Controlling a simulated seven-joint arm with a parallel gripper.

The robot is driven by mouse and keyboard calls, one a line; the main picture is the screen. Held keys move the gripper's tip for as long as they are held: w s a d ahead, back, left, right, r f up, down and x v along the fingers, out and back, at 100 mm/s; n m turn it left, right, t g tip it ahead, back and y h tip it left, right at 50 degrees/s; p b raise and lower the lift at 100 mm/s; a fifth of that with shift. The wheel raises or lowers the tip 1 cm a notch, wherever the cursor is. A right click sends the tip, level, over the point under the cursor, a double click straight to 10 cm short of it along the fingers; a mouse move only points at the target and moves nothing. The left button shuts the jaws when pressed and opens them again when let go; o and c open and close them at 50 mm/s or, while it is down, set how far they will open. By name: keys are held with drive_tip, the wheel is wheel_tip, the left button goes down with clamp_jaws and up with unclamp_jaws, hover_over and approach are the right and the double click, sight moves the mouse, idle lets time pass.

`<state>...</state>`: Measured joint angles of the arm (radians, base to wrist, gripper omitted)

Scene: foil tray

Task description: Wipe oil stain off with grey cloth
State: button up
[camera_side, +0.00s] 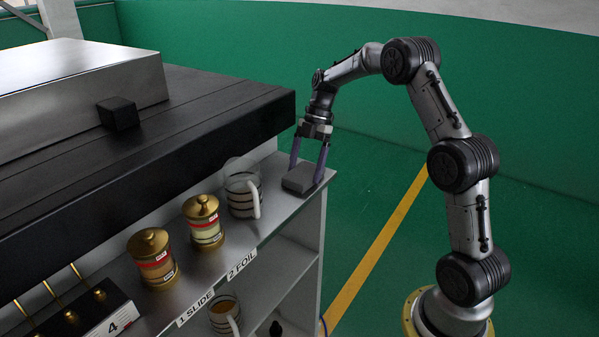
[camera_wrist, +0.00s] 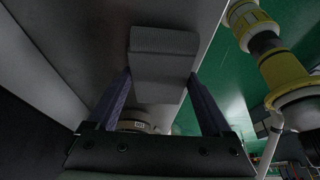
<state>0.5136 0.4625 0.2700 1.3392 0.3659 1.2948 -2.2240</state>
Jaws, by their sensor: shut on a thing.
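The grey cloth (camera_side: 303,179) is a folded, block-like pad at the right end of the grey shelf (camera_side: 272,215). My gripper (camera_side: 306,174) points down over it, with a finger on each side, and is shut on it. In the wrist view the cloth (camera_wrist: 163,55) sits between the tips of my gripper (camera_wrist: 160,76). The cloth appears to be at shelf level; I cannot tell whether it touches the shelf. I cannot make out an oil stain in either view.
A glass mug (camera_side: 243,193) stands left of the cloth, then two brass-lidded jars (camera_side: 205,222) (camera_side: 153,262). The black counter (camera_side: 200,125) overhangs behind, bearing a black cube (camera_side: 118,113) and a metal box (camera_side: 75,90). Another mug (camera_side: 224,316) is on the lower shelf.

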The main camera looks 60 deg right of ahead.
sight(292, 181)
drive_tip(key=shift+d, duration=3.15)
drive_tip(key=shift+a, duration=5.85)
drive_tip(key=shift+a+r, duration=0.15)
drive_tip(key=shift+r, duration=0.45)
drive_tip(key=shift+a+r, duration=0.15)
drive_tip(key=shift+r, duration=3.35)
